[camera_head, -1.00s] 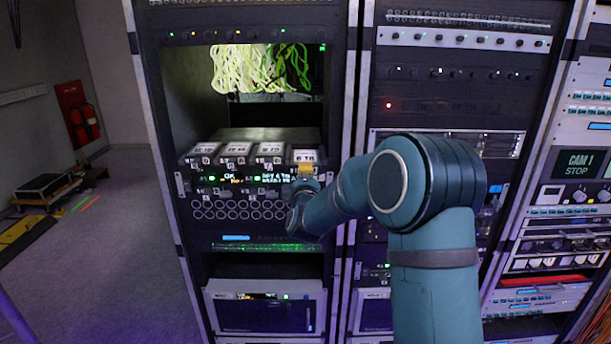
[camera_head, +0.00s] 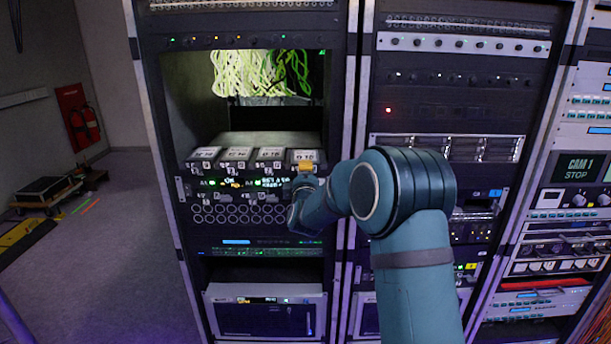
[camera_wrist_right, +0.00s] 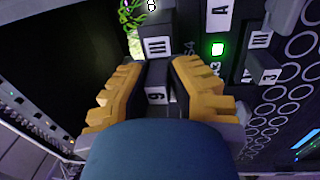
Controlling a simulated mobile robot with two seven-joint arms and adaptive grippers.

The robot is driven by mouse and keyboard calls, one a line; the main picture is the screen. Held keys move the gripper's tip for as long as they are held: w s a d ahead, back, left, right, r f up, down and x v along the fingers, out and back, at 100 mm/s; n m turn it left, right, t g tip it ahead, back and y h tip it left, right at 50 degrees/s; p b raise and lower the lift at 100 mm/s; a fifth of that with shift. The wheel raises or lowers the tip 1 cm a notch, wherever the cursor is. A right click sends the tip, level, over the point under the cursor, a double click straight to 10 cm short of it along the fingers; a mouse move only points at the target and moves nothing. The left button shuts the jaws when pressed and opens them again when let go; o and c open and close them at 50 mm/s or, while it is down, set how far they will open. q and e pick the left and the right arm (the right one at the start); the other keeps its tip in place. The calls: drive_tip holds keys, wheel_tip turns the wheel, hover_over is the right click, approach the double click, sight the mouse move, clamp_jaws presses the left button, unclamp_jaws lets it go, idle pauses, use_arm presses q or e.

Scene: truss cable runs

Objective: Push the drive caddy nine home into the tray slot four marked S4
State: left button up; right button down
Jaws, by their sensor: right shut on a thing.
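The drive caddy nine (camera_wrist_right: 156,78) is a dark block with a white 9 label, between the two yellow fingers of my right gripper (camera_wrist_right: 157,97). In the head view the caddy (camera_head: 304,156) is the rightmost of the row of white-topped caddies, with my right gripper (camera_head: 304,168) at its front. The gripper is shut on it. An S4 marking (camera_wrist_right: 190,48) shows beside the caddy in the right wrist view. The tray (camera_head: 182,188) lies under the row. The slot's inside is hidden, so I cannot tell how deep the caddy sits. My left gripper is not in view.
Other caddies (camera_head: 237,154) stand left of the held one. A green light (camera_wrist_right: 217,49) glows beside the S4 marking. Green cables (camera_head: 255,72) hang in the bay above. Neighbouring racks (camera_head: 445,100) stand to the right; open floor (camera_head: 120,240) is at left.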

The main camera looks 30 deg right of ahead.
drive_tip(key=shift+x, duration=1.05)
drive_tip(key=shift+w+d, duration=0.4)
drive_tip(key=shift+w, duration=0.2)
drive_tip(key=c, duration=0.9)
unclamp_jaws()
drive_tip(key=shift+c, duration=0.2)
drive_tip(key=shift+f, duration=0.1)
drive_tip(key=shift+s+a+f, duration=0.1)
drive_tip(key=v, duration=1.1)
drive_tip(key=shift+s+a, duration=0.25)
drive_tip(key=shift+s, duration=0.05)
